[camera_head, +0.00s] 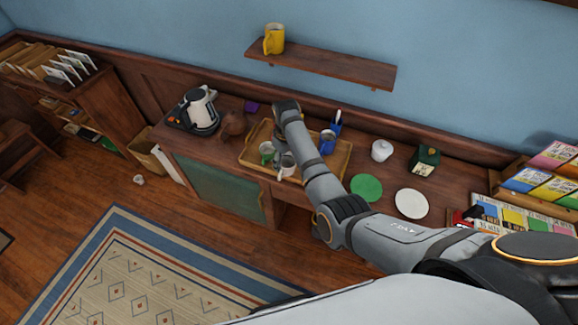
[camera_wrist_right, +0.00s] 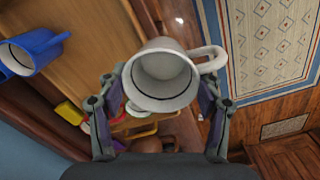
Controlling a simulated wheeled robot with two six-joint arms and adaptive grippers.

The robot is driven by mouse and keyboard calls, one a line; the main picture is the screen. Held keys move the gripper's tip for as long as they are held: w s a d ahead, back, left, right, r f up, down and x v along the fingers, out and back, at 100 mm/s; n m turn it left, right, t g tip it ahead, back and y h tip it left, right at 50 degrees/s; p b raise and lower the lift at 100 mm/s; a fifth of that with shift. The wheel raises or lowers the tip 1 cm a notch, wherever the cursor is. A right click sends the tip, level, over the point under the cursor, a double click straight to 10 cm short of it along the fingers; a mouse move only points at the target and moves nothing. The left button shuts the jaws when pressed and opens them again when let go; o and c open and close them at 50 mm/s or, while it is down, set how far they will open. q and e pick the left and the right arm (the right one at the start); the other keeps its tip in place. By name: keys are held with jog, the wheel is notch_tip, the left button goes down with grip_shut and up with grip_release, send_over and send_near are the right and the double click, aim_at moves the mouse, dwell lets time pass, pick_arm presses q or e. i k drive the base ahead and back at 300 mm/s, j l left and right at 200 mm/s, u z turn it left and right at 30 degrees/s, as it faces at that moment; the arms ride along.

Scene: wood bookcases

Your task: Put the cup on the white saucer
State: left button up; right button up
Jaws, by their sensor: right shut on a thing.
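The white cup (camera_head: 287,164) is in the head view at the front edge of the wooden tray; it also fills the middle of the right wrist view (camera_wrist_right: 161,78), its mouth facing the camera and its handle to the right. My right gripper (camera_wrist_right: 160,100) is shut on the cup, one finger on each side. In the head view my right arm reaches over the tray and hides part of it. The white saucer (camera_head: 411,204) lies flat and empty on the desk, right of the tray. Whether the cup touches the tray is unclear. My left gripper is out of view.
A green saucer (camera_head: 366,187) lies left of the white one. A lidded white pot (camera_head: 381,150) and dark green box (camera_head: 425,160) stand behind. A kettle (camera_head: 201,108) stands left.

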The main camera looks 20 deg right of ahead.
aim_at(407, 202)
jog(key=k+l+z, duration=0.4)
jog(key=i+l+z, duration=0.15)
jog(key=l+z, duration=0.15)
jog(key=l, duration=0.25)
jog(key=i+l, duration=0.3)
